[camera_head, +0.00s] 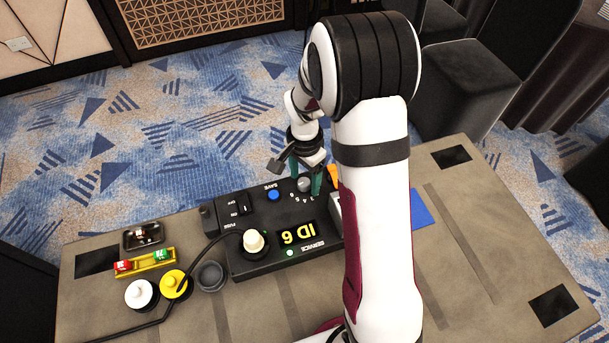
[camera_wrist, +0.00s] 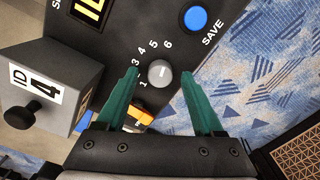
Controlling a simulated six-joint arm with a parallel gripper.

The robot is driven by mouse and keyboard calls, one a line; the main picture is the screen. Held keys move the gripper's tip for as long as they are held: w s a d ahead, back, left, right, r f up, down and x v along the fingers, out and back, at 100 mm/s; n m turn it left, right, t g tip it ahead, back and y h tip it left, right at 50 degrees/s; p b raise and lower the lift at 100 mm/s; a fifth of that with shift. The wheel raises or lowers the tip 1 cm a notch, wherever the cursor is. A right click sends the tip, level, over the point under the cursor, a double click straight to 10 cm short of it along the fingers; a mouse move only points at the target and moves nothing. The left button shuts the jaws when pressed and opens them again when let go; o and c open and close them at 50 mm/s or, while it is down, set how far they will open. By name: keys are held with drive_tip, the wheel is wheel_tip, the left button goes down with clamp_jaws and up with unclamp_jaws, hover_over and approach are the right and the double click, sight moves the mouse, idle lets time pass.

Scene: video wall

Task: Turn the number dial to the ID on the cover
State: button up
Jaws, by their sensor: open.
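The grey number dial (camera_head: 304,184) is on the black control box (camera_head: 235,209). In the wrist view the dial (camera_wrist: 160,73) has printed numbers around it, including 1, 3, 4, 5 and 6. Its pointer direction is too small to read surely. The grey cover (camera_wrist: 62,62) has a white label reading "ID 4" and a black knob (camera_wrist: 19,113). The yellow display (camera_head: 298,233) reads "ID 6". My gripper (camera_wrist: 160,76) is open, its green fingers on either side of the dial. I cannot tell whether they touch it.
A blue SAVE button (camera_wrist: 195,19) lies close beyond the dial. White (camera_head: 140,293) and yellow (camera_head: 175,283) plugs stand at the left. An orange part (camera_wrist: 138,117) lies below the dial.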

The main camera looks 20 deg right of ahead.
clamp_jaws()
drive_tip(key=shift+n, duration=0.3)
drive_tip(key=n, duration=0.5)
drive_tip(key=shift+n, duration=0.4)
drive_tip(key=n, duration=0.5)
drive_tip(key=shift+a, duration=0.1)
drive_tip(key=shift+n, duration=0.3)
idle(0.3)
unclamp_jaws()
